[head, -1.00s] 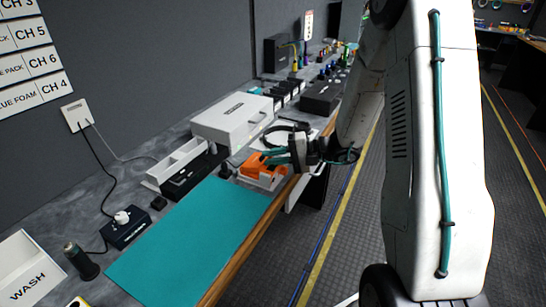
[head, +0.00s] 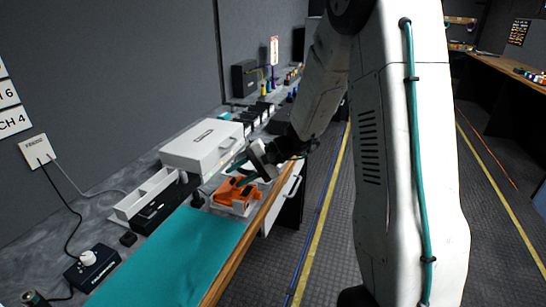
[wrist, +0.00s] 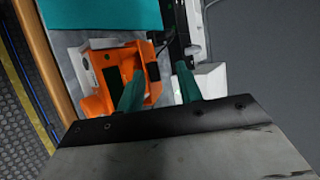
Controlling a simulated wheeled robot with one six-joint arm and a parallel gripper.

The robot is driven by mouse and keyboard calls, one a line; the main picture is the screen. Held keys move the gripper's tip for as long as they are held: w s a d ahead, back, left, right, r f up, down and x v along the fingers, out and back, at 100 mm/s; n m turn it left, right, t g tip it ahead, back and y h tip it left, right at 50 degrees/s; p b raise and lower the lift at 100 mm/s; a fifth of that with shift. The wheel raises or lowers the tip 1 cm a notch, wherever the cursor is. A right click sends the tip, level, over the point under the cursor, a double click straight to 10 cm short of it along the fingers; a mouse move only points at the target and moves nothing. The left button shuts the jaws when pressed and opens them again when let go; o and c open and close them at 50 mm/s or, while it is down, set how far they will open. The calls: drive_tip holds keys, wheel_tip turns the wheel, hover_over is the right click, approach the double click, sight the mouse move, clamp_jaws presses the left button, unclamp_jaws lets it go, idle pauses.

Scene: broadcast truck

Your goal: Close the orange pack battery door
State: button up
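The orange pack (head: 235,192) sits in a white holder (head: 250,206) at the bench's front edge, past the teal mat. In the wrist view the orange pack (wrist: 110,75) shows dark recesses and a raised orange flap-like part beside my gripper. My gripper (wrist: 158,82) has two teal fingers standing apart with a gap between them. The left finger overlaps the orange pack in the picture; I cannot tell whether it touches. In the head view my gripper (head: 238,168) is just above and behind the pack, partly hidden.
A teal mat (head: 170,255) covers the near bench. A white case (head: 203,146), a white divided tray (head: 146,193) and a black box (head: 165,205) stand toward the wall. A floor aisle (head: 315,215) runs right of the bench.

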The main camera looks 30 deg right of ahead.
drive_tip(key=w+r+g+h, duration=0.1)
drive_tip(key=w+a+r+g+h, duration=0.1)
drive_tip(key=shift+a+m+g+h, duration=0.25)
drive_tip(key=shift+m+g+h, duration=0.05)
drive_tip(key=shift+m, duration=0.1)
drive_tip(key=w+a+g+h, duration=0.1)
drive_tip(key=w+a+r+m+g+h, duration=0.1)
drive_tip(key=g, duration=0.1)
drive_tip(key=shift+w+h, duration=0.3)
drive_tip(key=shift+w, duration=0.1)
drive_tip(key=w+d+r+g+h, duration=0.2)
drive_tip(key=w+r, duration=0.1)
drive_tip(key=r, duration=0.5)
drive_tip(key=s+a+r+n, duration=0.1)
drive_tip(key=s+r, duration=0.3)
drive_tip(key=s, duration=0.2)
drive_tip(key=s+r+n+t+h, duration=0.1)
drive_tip(key=s+n, duration=0.2)
drive_tip(key=s, duration=0.9)
drive_tip(key=s+r+n+t+h, duration=0.1)
drive_tip(key=s+r+n, duration=0.1)
drive_tip(key=s, duration=1)
drive_tip(key=shift+s+a+r+n+t, duration=0.25)
drive_tip(key=shift+r+n+t, duration=0.05)
drive_tip(key=shift+n, duration=0.4)
